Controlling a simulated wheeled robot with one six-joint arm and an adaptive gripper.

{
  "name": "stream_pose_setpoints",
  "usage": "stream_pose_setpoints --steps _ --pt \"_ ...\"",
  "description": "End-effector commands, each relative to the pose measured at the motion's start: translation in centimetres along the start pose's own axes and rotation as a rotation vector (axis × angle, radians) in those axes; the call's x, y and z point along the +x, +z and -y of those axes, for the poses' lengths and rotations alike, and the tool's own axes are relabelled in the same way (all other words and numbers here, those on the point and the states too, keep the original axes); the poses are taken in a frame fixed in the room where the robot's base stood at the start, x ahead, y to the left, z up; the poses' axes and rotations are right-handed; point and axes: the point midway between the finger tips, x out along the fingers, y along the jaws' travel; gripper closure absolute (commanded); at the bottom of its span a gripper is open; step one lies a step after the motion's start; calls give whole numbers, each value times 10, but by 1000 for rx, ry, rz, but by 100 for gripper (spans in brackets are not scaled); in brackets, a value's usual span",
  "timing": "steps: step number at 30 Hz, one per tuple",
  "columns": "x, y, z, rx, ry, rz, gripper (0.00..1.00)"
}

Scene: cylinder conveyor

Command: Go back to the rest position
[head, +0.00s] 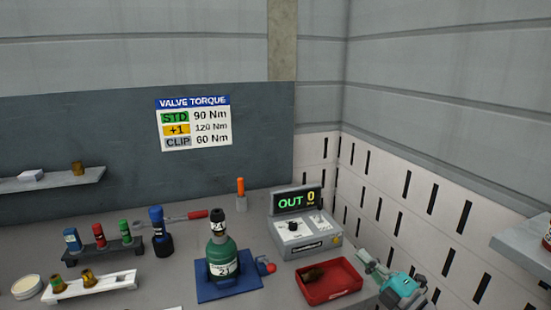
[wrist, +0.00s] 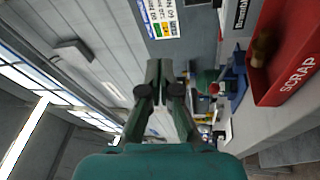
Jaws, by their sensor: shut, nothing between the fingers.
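My gripper (wrist: 160,68) is teal with dark fingers, and in the wrist view its fingertips are together with nothing between them. In the head view my gripper (head: 372,266) shows at the lower right, beside the right end of the red tray and apart from the green cylinder. The green cylinder (head: 222,262), marked 2 with a black top, stands upright on a blue base plate (head: 245,284). The rest of my arm is mostly out of the head view.
The red scrap tray (head: 330,292) holds a brownish piece (head: 314,274); the tray also shows in the wrist view (wrist: 266,88). A grey box with an OUT 0 display (head: 305,240) stands behind it. Racks with small parts (head: 100,288) are at the left. A shelf (head: 525,240) juts in at right.

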Motion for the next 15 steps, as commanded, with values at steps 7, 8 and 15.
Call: stream_pose_setpoints --steps 7,8,15 --pt "-52 -68 48 186 113 -26 100" --pt "-59 -76 52 209 126 -24 100" --pt "-117 -128 80 401 218 12 100"
